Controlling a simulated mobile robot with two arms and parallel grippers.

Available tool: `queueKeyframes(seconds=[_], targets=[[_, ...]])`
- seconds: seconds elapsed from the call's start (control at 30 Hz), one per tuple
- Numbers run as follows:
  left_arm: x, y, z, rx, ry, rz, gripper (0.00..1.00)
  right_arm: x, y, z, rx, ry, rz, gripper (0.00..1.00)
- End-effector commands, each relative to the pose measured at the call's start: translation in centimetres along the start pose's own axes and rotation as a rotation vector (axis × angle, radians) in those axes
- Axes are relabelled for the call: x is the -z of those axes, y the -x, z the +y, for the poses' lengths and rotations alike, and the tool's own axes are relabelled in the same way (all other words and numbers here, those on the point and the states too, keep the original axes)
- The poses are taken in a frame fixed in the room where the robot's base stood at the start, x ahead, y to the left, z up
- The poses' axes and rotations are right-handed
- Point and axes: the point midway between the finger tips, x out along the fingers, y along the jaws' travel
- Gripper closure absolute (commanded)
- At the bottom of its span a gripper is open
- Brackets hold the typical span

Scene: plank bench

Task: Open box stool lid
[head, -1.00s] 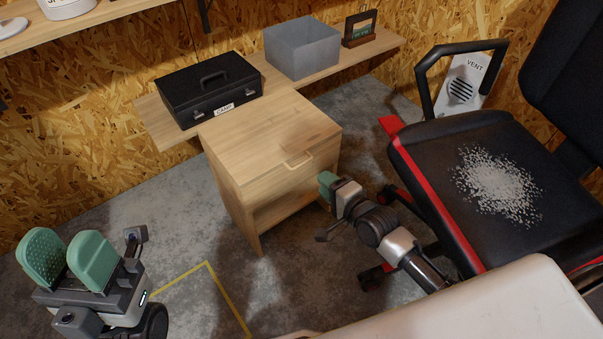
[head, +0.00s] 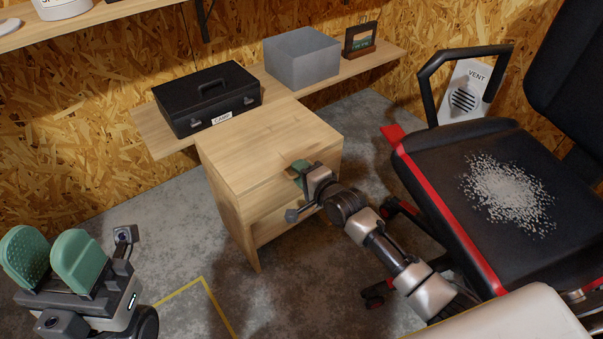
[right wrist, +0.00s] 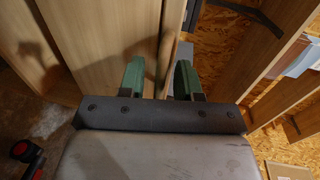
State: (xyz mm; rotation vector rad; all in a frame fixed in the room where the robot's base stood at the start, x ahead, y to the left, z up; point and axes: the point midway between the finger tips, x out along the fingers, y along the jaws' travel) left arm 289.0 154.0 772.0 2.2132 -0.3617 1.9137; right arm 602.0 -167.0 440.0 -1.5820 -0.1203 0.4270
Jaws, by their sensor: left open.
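The box stool (head: 268,205) is a light wooden box on the floor, with its flat lid (head: 255,140) lying closed on top. My right gripper (head: 299,170) is at the lid's front edge, covering the handle there in the head view. In the right wrist view its two green fingers (right wrist: 160,82) are apart, with a narrow wooden edge (right wrist: 168,48) running between them. I see no clear clamping on it. My left gripper (head: 52,258) is open and empty at the lower left, away from the stool.
A black case (head: 208,98) and a grey bin (head: 302,58) stand on the wooden shelf (head: 160,137) behind the stool. A black and red chair (head: 450,165) with pale granules is close on the right. Grey floor (head: 180,220) is free on the left.

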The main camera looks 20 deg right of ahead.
Motion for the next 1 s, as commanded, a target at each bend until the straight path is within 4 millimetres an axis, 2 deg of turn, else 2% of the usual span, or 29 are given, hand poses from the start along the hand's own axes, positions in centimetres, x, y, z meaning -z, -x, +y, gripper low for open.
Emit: queueKeyframes(seconds=[0.03,0.23,0.87,1.0], targets=[[0.0,0.0,0.0,0.0,0.0,0.0,0.57,0.0,0.0,0.0,0.0,0.0,0.0,0.7],[0.0,0.0,0.0,0.0,0.0,0.0,0.57,0.0,0.0,0.0,0.0,0.0,0.0,1.0],[0.4,-0.4,0.0,0.008,0.002,-0.008,0.57,0.0,0.2,-0.7,-0.015,0.0,0.001,1.0],[0.6,0.7,0.1,0.019,0.006,-0.059,0.57,0.1,0.2,-1.3,-0.029,0.0,0.001,1.0]])
